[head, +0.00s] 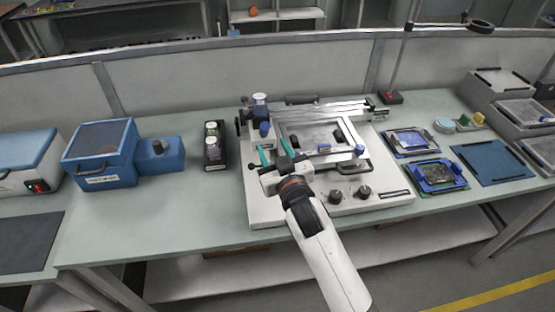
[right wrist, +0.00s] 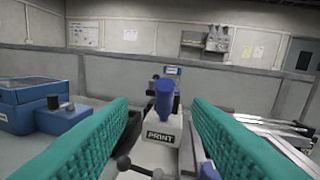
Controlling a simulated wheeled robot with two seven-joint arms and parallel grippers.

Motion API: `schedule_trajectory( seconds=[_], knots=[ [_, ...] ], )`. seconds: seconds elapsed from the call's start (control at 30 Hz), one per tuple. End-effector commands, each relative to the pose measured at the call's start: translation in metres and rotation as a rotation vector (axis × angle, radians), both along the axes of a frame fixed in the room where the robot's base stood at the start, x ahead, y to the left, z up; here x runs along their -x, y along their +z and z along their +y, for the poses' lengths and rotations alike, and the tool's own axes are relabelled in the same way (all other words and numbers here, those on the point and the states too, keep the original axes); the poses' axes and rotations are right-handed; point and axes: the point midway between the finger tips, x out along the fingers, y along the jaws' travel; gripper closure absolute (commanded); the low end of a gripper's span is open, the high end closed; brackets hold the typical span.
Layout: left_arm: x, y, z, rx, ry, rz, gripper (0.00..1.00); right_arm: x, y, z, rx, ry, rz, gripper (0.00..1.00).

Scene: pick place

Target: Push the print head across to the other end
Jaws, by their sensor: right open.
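The print head (right wrist: 161,131) is a pale block marked PRINT with an upright blue handle (right wrist: 165,97). In the head view its blue handle (head: 264,129) shows at the left end of the silver rails (head: 330,112) on the printer (head: 272,207). My right gripper (head: 275,153) is open, with teal fingers above the printer's left part, nearer to me than the print head. In the right wrist view the handle stands between the two fingers but farther away, and nothing is held. My left gripper is not in view.
A framed screen (head: 293,129) with a blue-knobbed frame lies below the rails. A dark holder with jars (head: 214,158) and blue boxes (head: 101,152) stand left. Blue-framed boards (head: 437,175) and a blue mat (head: 491,163) lie right. A lamp arm (head: 401,60) rises behind.

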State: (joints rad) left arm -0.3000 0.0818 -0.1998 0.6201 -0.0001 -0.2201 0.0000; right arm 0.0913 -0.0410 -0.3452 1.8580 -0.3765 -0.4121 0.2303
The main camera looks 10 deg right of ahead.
Motion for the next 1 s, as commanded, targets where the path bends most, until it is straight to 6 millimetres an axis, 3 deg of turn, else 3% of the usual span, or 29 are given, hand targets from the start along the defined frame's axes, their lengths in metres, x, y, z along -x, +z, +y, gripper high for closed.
schedule_trajectory(
  seconds=[0.1, 0.23, 0.77, 0.87, 1.0],
  knots=[
    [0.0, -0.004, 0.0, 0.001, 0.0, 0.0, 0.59, 0.017, -0.002, -0.003, 0.0, 0.001, 0.0, 0.55],
    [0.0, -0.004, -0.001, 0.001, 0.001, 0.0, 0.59, 0.026, -0.001, -0.005, 0.001, 0.001, 0.0, 0.55],
    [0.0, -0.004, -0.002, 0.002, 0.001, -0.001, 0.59, 0.028, 0.0, -0.005, 0.0, 0.0, 0.002, 0.55],
    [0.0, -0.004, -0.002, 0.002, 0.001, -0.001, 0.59, 0.034, -0.011, -0.013, 0.002, -0.016, 0.047, 0.55],
    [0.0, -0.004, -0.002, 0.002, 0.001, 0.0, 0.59, 0.068, -0.058, -0.047, 0.019, -0.08, 0.263, 0.55]
  ],
)
